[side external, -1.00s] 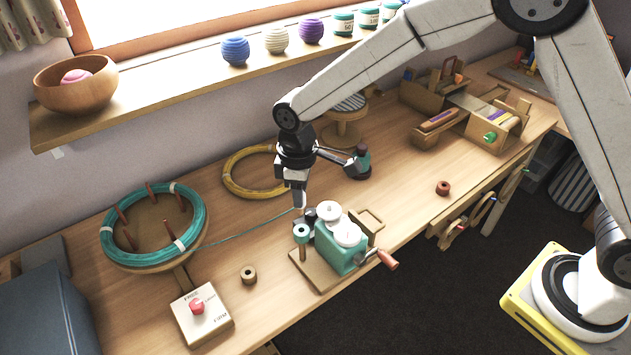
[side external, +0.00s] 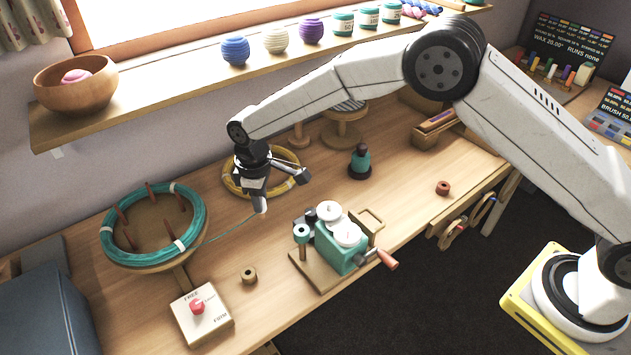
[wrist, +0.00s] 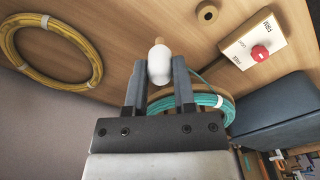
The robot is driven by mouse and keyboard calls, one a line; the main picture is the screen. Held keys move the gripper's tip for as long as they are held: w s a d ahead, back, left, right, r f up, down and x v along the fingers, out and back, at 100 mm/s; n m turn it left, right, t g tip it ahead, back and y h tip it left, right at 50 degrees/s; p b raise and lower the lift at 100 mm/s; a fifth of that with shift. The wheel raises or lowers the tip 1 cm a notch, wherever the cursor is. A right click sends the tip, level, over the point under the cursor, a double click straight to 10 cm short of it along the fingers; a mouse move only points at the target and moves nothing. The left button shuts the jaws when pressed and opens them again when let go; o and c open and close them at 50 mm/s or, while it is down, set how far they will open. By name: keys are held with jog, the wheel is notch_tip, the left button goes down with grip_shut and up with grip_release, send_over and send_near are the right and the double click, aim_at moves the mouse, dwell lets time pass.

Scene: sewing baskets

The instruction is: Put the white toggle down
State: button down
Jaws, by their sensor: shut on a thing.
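The white toggle (wrist: 158,66) is between the two fingertips of my gripper (wrist: 158,78) in the wrist view, with a small tan tip showing beyond it. In the side view the toggle (side external: 262,205) hangs under my gripper (side external: 257,192), above the table between the teal coil and the winder. My gripper is shut on it. A thin teal cord (side external: 228,234) runs from near the toggle to the teal coil (side external: 107,236) on its round pegged stand. The coil also shows in the wrist view (wrist: 215,118).
A teal winder (side external: 338,252) with white discs and a crank stands to the right. A yellow coil (side external: 232,184) lies behind my gripper. A wooden spool (side external: 249,275) and a box with a red knob (side external: 205,318) stand in front. A teal-and-dark bobbin (side external: 360,160) stands behind the winder.

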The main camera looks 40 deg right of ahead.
jog(key=shift+w+a+f, duration=0.4)
jog(key=shift+w+f, duration=0.15)
jog(key=shift+f, duration=0.05)
jog(key=shift+w+a+f, duration=0.4)
jog(key=shift+w+f, duration=0.1)
jog(key=shift+f, duration=0.05)
notch_tip(320, 180, down, 6)
jog(key=shift+f, duration=0.15)
jog(key=shift+f, duration=1.85)
jog(key=shift+f, duration=0.15)
jog(key=shift+c, duration=2.2)
grip_release()
